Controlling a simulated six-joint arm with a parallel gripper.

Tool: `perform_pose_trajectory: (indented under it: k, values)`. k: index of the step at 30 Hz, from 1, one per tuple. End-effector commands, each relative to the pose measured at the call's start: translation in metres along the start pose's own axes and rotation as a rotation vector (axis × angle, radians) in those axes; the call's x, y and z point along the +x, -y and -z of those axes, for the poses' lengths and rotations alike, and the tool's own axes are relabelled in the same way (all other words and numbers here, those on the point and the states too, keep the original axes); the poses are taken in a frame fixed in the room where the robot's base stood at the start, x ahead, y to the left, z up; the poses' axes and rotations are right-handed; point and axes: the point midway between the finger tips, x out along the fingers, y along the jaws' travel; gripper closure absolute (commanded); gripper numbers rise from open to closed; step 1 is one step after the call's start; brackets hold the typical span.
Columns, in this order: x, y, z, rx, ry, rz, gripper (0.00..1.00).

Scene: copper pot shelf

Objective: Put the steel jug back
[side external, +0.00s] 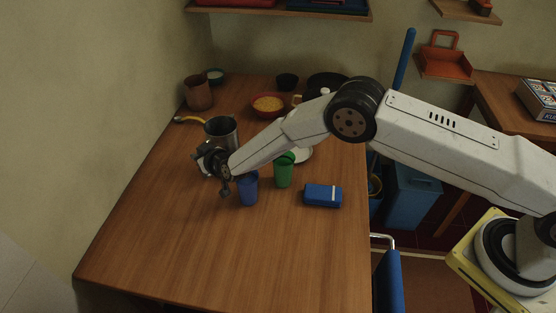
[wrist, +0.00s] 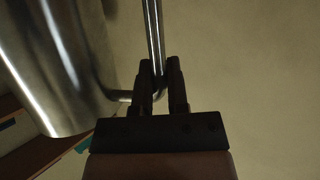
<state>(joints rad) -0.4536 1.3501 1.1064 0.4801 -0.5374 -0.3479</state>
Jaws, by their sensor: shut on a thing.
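The steel jug (side external: 222,128) is a grey metal vessel over the left side of the wooden table, at the end of my arm. It also shows large and close in the wrist view (wrist: 55,65), at the left, with its thin metal handle (wrist: 153,35) running up the middle. My gripper (wrist: 158,75) is shut on that handle, with a dark finger on each side of it. In the side view my gripper (side external: 208,160) is just in front of the jug, and its fingertips are hard to make out. Whether the jug's base touches the table cannot be told.
A blue cup (side external: 248,190), a green cup (side external: 284,172) and a blue box (side external: 322,195) stand close on the right. A copper-brown pot (side external: 199,94), a red bowl (side external: 268,113) and a dark pan (side external: 327,80) are behind. The table's front (side external: 210,265) is clear.

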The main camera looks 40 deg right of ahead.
Motion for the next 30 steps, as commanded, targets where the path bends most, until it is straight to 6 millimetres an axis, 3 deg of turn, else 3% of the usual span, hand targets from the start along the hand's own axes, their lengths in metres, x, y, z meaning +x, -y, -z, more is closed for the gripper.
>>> perform_pose_trajectory:
  k: [8,9,11,12,30]
  values:
    - [0.0013,0.0004,0.0016,-0.002,-0.008,0.000,1.00]
    - [0.0009,0.0001,-0.0020,0.000,0.000,0.000,0.69]
    - [0.0008,0.0001,-0.0020,0.000,0.000,0.000,0.50]
    - [0.0008,0.0001,-0.0021,0.000,0.000,0.000,0.46]
    - [-0.0052,0.0003,0.0010,0.000,0.001,0.000,0.46]
